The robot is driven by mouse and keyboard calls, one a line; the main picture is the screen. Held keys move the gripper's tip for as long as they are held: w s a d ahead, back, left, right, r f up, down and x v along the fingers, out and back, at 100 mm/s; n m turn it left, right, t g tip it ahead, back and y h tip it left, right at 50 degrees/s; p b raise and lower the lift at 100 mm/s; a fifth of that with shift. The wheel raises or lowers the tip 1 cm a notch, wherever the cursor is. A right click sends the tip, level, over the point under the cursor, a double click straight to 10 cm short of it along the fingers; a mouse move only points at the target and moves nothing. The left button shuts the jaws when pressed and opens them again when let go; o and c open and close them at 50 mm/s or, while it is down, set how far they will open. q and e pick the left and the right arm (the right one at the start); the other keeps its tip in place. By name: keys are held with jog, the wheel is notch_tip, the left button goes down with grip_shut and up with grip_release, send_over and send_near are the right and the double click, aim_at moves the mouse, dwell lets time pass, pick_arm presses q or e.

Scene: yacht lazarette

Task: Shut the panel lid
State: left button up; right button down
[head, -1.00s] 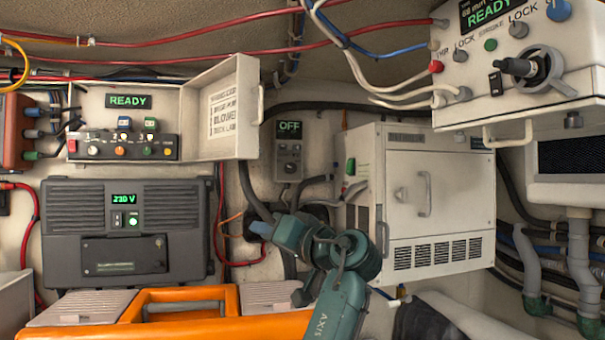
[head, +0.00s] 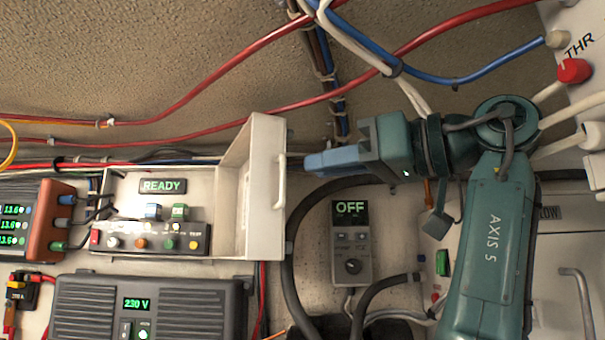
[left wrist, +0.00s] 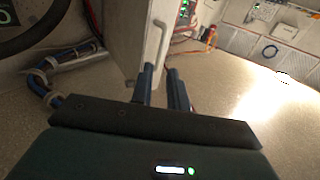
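The panel lid (head: 268,190) is a white, box-edged door. It stands swung open at the right side of the panel box (head: 215,240), its face turned to the right. Its pale bar handle (head: 281,178) is on that face. My left gripper (head: 308,164) points left at the handle, just right of it and apparently apart from it. In the left wrist view the two blue fingers (left wrist: 160,69) have a gap between them with nothing in it. The handle (left wrist: 161,42) shows just beyond the fingertips, beside the lid (left wrist: 135,45). My right gripper is not in view.
Inside the open box are a READY display (head: 162,186) and a row of knobs. A grey OFF control unit (head: 351,240) hangs below my left gripper. Red cables (head: 240,57) and a vertical cable bundle run behind. A dark 230 V unit (head: 150,305) sits below the box.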

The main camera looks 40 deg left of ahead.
pick_arm(q)
jog(key=a, duration=0.4)
jog(key=s+a, duration=0.1)
jog(key=shift+a, duration=0.4)
jog(key=shift+c, duration=0.5)
grip_shut()
